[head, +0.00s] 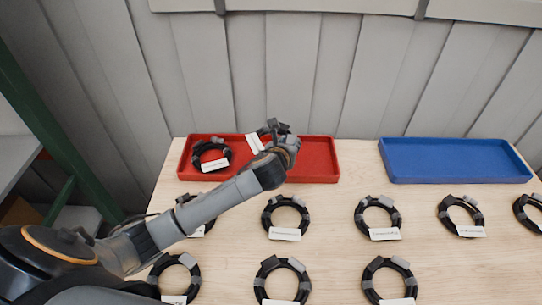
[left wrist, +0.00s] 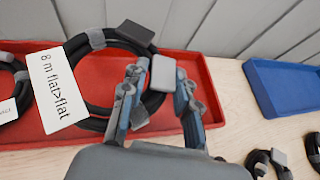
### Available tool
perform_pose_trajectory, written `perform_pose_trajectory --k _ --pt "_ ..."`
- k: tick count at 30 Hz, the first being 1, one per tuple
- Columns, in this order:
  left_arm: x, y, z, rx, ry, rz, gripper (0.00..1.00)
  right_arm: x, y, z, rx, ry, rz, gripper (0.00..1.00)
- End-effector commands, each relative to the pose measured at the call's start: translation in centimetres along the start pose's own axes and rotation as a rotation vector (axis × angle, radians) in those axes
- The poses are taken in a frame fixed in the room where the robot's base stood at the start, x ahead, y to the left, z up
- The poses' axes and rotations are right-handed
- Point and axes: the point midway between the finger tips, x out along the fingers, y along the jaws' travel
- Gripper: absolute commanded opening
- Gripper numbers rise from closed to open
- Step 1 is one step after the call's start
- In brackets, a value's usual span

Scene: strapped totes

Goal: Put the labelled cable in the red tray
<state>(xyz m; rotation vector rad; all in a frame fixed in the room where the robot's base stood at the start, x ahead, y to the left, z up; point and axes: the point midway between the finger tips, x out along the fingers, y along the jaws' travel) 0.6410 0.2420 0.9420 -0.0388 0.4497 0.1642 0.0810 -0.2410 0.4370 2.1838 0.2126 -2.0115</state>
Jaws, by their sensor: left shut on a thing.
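My left gripper (head: 277,130) is over the right half of the red tray (head: 315,160), shut on a black coiled cable (left wrist: 118,45). The coil has grey straps and a white tag (left wrist: 60,92) reading "8 m flat>flat". In the left wrist view the fingers (left wrist: 160,85) close on the coil's right side beside a grey block. The coil is tilted; I cannot tell whether it touches the tray floor. In the head view my gripper hides most of it. Another tagged coil (head: 212,146) lies in the tray's left half. My right gripper is not in view.
An empty blue tray (head: 455,178) stands to the right. Several tagged black coils, such as one at the middle (head: 301,213), lie in rows on the wooden table (head: 335,240). A grey panelled wall (head: 300,70) rises behind the trays.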

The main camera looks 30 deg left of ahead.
Motion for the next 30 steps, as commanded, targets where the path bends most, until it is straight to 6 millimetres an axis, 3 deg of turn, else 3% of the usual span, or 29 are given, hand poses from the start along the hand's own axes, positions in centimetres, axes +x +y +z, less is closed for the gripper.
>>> perform_pose_trajectory --k 1,6,16,22,30 --pt "0.5 1.2 -0.6 0.001 0.002 0.003 0.0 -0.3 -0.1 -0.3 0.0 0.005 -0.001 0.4" --pt "2.3 3.5 -3.1 0.0 0.0 0.001 0.0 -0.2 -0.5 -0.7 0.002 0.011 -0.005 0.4" --pt "4.0 5.6 -5.5 0.0 0.002 0.001 0.0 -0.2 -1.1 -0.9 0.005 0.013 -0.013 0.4" --pt "5.0 5.3 -7.6 0.0 0.0 -0.002 0.0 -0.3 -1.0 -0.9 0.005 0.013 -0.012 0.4" --pt "5.1 5.3 -7.7 0.002 -0.003 -0.002 0.0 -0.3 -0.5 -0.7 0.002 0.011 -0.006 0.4"
